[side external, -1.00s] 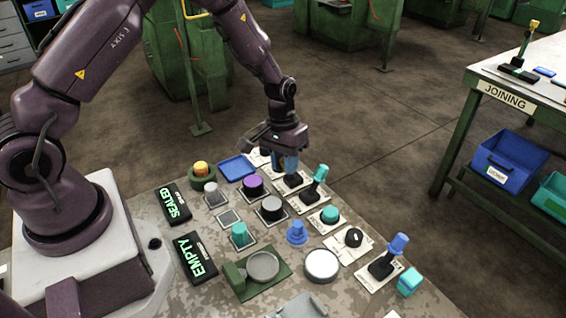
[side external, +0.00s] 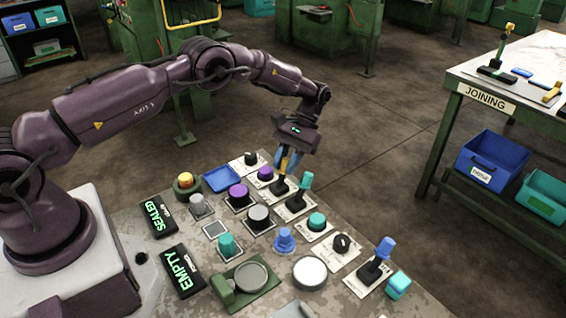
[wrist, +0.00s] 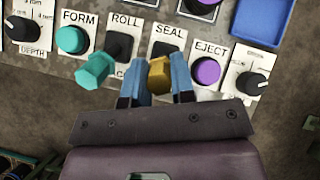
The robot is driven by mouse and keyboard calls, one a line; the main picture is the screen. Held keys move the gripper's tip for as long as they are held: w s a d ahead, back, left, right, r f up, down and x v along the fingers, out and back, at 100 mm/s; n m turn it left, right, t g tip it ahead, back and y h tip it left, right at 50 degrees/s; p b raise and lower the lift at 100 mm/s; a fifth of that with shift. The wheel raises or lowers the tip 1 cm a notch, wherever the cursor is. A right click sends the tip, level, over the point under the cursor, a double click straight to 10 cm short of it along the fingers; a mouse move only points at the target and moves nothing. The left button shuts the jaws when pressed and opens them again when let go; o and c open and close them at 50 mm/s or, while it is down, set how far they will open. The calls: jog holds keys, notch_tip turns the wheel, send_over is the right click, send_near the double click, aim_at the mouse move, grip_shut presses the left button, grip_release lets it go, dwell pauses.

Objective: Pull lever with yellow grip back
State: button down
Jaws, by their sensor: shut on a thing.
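The yellow grip (wrist: 159,76) sits between the two blue fingers of my gripper (wrist: 161,80) in the wrist view, at the SEAL label. My gripper is shut on it. The lever's dark base (side external: 280,188) shows in the side view under my gripper (side external: 290,160), and the fingers hide most of the grip there. The lever leans from its base toward the panel's outer edge, away from my arm's base.
A teal-gripped lever (side external: 306,181) at ROLL stands close beside the held one, and its grip (wrist: 95,71) is near my finger. A purple button (wrist: 205,71) at EJECT is on the other side. A blue tray (side external: 221,179) lies behind. A blue-gripped lever (side external: 385,248) stands farther off.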

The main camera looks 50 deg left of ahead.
jog(key=shift+w+g, duration=0.2)
jog(key=shift+g, duration=0.1)
dwell(0.4)
jog(key=c, duration=1)
grip_release()
jog(key=shift+o, duration=0.2)
jog(key=shift+v, duration=1.35)
notch_tip(320, 180, up, 7)
